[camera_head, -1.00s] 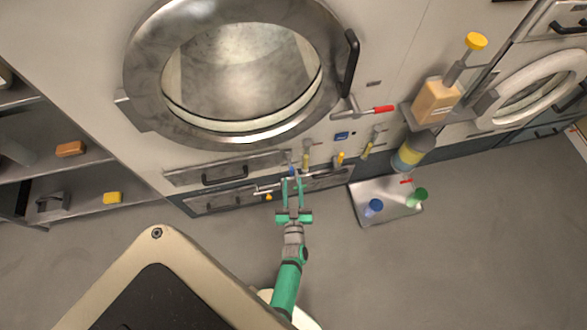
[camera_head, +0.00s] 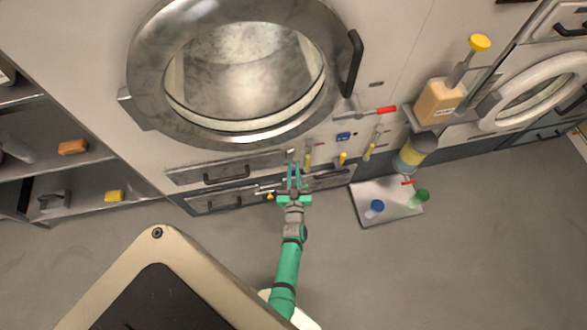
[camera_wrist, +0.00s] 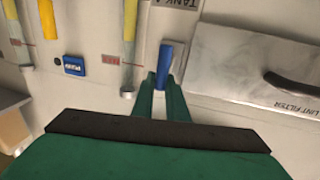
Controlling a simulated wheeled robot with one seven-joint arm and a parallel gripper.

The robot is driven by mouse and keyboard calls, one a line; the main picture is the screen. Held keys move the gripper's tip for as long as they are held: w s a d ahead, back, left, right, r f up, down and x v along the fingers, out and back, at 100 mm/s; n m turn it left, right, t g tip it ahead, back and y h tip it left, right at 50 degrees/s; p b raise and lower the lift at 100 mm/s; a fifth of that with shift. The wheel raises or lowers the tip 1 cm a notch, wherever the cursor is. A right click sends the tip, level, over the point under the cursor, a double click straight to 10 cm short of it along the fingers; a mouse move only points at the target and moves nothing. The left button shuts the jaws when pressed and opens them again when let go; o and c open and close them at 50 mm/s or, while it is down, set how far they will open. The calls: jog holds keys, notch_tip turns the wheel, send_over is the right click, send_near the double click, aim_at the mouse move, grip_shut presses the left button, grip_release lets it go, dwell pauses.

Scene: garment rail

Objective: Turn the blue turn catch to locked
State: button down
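The blue turn catch (camera_wrist: 164,60) shows in the wrist view as a short blue lever on the pale machine front, below the "TANK" label. It stands nearly upright in that picture, leaning a little. The two green fingers of my gripper (camera_wrist: 161,90) lie on either side of its lower end, with no clear gap left. In the head view my gripper (camera_head: 295,172) reaches the lower machine front, its fingers close together. There the catch is largely hidden by the fingers.
A lint filter drawer (camera_wrist: 260,75) with a dark handle is at the other side. A red-tipped lever (camera_head: 385,110) is above. A tray with bottles (camera_head: 390,213) stands on the floor at right.

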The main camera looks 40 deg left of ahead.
jog(key=shift+s+n, duration=0.1)
jog(key=shift+n, duration=0.2)
jog(key=n, duration=0.3)
jog(key=shift+s+a+f+n+y, duration=0.1)
jog(key=shift+s+a+n+y, duration=0.2)
jog(key=shift+a+n+y, duration=0.1)
jog(key=shift+s+a+f+n+g+y, duration=0.25)
jog(key=shift+f+n+y, duration=0.25)
jog(key=shift+n, duration=2.15)
jog(key=shift+s+a+f+n+g+y, duration=0.25)
jog(key=shift+n+y, duration=0.45)
jog(key=shift+n, duration=2)
jog(key=shift+s+a+f+n+g+y, duration=0.1)
jog(key=shift+s+f+n+y, duration=0.3)
jog(key=shift+n, duration=2.25)
jog(key=shift+w+f, duration=0.15)
jog(key=c, duration=1.7)
grip_release()
jog(key=shift+c, duration=0.2)
